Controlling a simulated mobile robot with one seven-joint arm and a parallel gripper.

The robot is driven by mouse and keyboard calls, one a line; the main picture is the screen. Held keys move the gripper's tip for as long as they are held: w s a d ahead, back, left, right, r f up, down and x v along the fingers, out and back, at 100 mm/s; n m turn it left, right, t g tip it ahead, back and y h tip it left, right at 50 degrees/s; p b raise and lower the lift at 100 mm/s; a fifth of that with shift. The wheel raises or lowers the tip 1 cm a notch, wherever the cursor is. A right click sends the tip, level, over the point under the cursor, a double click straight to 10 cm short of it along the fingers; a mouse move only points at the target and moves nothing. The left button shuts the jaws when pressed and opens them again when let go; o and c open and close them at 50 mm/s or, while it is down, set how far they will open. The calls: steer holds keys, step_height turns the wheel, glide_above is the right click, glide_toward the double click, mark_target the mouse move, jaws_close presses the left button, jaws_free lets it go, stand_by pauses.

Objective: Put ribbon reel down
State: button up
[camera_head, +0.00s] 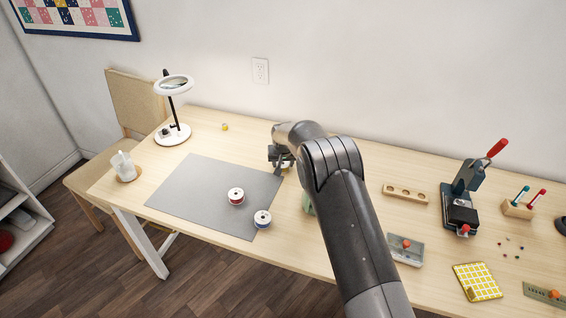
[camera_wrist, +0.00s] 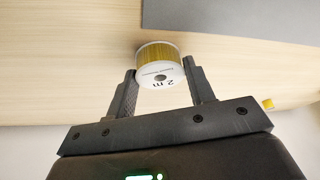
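My gripper (camera_wrist: 160,72) is shut on a ribbon reel (camera_wrist: 160,62) with gold-yellow ribbon and a white face marked "2 m". The reel lies between the two fingertips, over bare wood. I cannot tell whether it touches the table. In the head view my gripper (camera_head: 280,160) is at the grey mat's back right corner, and the held reel is hidden there. Two other reels, one red (camera_head: 236,196) and one blue (camera_head: 262,218), lie on the right part of the grey mat (camera_head: 190,190). The mat's edge also shows in the wrist view (camera_wrist: 220,12).
A ring lamp (camera_head: 174,132) and a white container (camera_head: 124,166) stand on the left. A small yellow object (camera_head: 225,126) lies behind the mat. The mat's left half is clear.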

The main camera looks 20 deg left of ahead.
steer(key=o, duration=0.4)
steer(key=shift+r, duration=0.15)
steer(key=v, duration=1.2)
steer(key=shift+d, duration=0.15)
